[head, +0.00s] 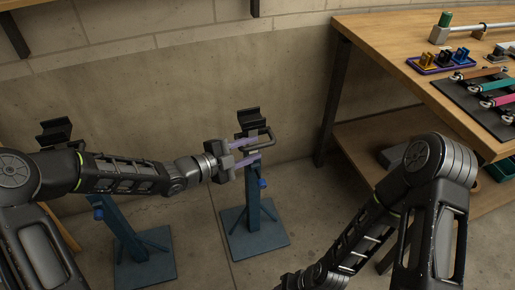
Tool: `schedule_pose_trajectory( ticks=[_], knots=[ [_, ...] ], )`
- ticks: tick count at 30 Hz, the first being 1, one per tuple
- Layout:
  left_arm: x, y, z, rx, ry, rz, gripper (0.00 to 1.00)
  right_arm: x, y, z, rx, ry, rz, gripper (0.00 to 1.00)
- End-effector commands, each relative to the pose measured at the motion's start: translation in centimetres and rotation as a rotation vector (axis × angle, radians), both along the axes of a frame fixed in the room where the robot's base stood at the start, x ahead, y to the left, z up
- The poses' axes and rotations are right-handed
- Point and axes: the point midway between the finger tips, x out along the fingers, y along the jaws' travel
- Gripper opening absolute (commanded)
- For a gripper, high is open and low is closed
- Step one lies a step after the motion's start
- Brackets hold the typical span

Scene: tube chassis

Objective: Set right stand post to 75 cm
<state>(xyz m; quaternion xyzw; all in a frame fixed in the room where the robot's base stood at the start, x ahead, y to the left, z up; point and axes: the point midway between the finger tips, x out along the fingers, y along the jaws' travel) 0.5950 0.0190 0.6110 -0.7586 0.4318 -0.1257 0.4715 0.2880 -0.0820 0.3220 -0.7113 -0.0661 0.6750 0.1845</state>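The right stand is blue, with a flat base plate (262,238), an upright post (253,205) and a dark cradle (249,120) on top. A blue knob (263,183) sits on the post's side. A dark loop handle (266,136) shows just below the cradle. My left gripper (256,151) is at the upper post, under the cradle. Its two purple fingers are spread apart, and I cannot tell whether they touch the post or the handle. Any height marks are too small to read. My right gripper is outside the picture; only its arm shows.
The left stand, with its cradle (55,132) and base plate (147,265), is partly hidden by my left arm. A wooden workbench (390,40) at right holds a blue tray (440,63) and a dark mat (470,105) with coloured tubes. A concrete wall (150,90) stands behind.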

Motion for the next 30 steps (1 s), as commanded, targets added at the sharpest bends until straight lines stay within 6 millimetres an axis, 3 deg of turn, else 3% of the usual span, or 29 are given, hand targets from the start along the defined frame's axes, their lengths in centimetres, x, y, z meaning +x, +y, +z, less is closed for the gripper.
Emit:
schedule_pose_trajectory(
  ticks=[6, 15, 28, 30],
  knots=[
    [1.4, -1.9, -0.7, 0.0, 0.001, 0.0, 0.36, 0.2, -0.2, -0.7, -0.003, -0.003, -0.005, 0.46],
    [1.6, -2.1, -0.6, 0.001, 0.0, 0.001, 0.36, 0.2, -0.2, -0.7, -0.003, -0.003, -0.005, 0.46],
    [1.6, -2.0, -0.6, 0.001, 0.0, 0.001, 0.02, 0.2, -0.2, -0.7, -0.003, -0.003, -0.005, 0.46],
    [1.6, -2.0, -0.6, 0.001, 0.0, 0.001, 0.0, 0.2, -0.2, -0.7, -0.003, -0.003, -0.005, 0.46]
  ],
)
